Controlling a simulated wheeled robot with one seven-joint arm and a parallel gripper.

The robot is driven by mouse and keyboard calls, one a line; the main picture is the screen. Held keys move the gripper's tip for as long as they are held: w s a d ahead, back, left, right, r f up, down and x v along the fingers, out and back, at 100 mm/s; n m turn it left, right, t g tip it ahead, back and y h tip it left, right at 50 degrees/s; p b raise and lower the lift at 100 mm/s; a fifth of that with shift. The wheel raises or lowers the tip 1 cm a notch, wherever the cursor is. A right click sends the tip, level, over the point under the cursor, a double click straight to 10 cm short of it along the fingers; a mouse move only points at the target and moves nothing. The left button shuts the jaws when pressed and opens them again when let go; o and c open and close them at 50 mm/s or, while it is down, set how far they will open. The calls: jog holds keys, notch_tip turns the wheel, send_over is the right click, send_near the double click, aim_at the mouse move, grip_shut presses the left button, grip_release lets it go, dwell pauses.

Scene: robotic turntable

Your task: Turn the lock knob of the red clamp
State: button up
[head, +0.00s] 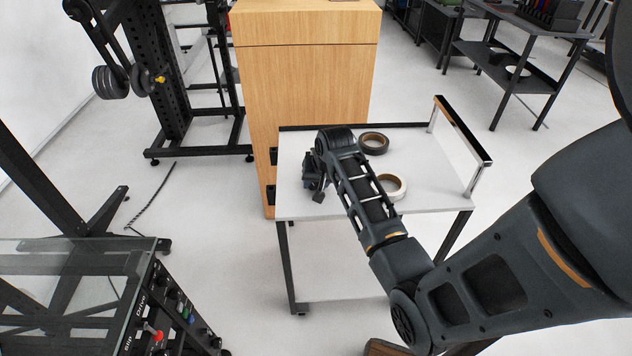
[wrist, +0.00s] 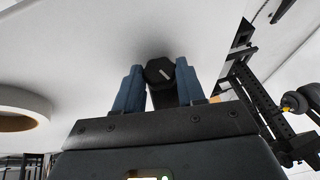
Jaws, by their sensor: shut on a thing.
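In the wrist view a black knob (wrist: 159,71), many-sided with a pale mark across its face, sits between the two blue fingers of my gripper (wrist: 158,86). My gripper is shut on it. In the head view my gripper (head: 313,178) is low over the left part of the white table (head: 300,206), beside the end of my arm. No red part of the clamp shows in either view. The clamp's body cannot be made out, and my arm and gripper cover part of that area.
A white tape roll (head: 391,187) lies close to my forearm, and a black tape roll (head: 373,143) lies behind it. A wooden cabinet (head: 306,90) stands behind the table. A raised metal handle (head: 462,140) edges its right side. The table's right part is clear.

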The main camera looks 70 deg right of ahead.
jog(key=shift+w+a+n+g+h, duration=0.1)
jog(key=shift+w+n+g+h, duration=0.1)
jog(key=shift+g, duration=0.4)
jog(key=shift+w+a+n+g+h, duration=0.1)
jog(key=shift+w+g+h, duration=0.1)
jog(key=shift+g, duration=0.4)
jog(key=shift+s+g+h, duration=0.1)
jog(key=shift+g+h, duration=0.2)
jog(key=shift+g, duration=0.4)
jog(key=o, duration=1.1)
jog(key=shift+c, duration=0.2)
jog(key=v, duration=0.7)
jog(key=shift+r+b, duration=0.35)
jog(key=shift+a, duration=0.15)
